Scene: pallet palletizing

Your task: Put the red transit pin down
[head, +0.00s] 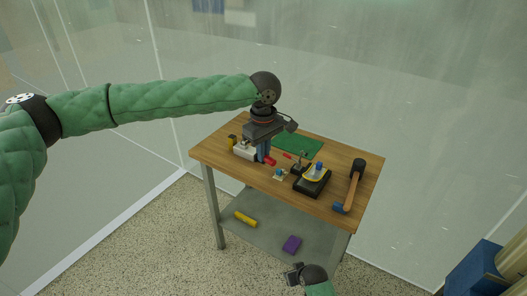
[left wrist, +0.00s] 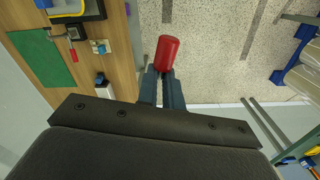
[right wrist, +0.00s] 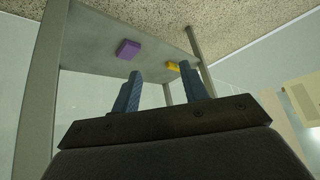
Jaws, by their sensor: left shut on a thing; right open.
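The red transit pin (left wrist: 168,52) shows as a thick red cylinder between my left fingertips in the left wrist view. In the head view the pin (head: 270,161) shows at the tips of my left gripper (head: 264,154), which is shut on it and points down over the front left part of the wooden table (head: 222,158). I cannot tell whether the pin touches the tabletop. My right gripper (head: 292,273) is open and empty, low in front of the table; its fingers also show in the right wrist view (right wrist: 165,92).
A green mat (head: 300,145), a smaller red piece (head: 287,155), a black device (head: 311,183) and a mallet (head: 355,182) lie rightward. The lower shelf (head: 268,232) holds yellow and purple blocks.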

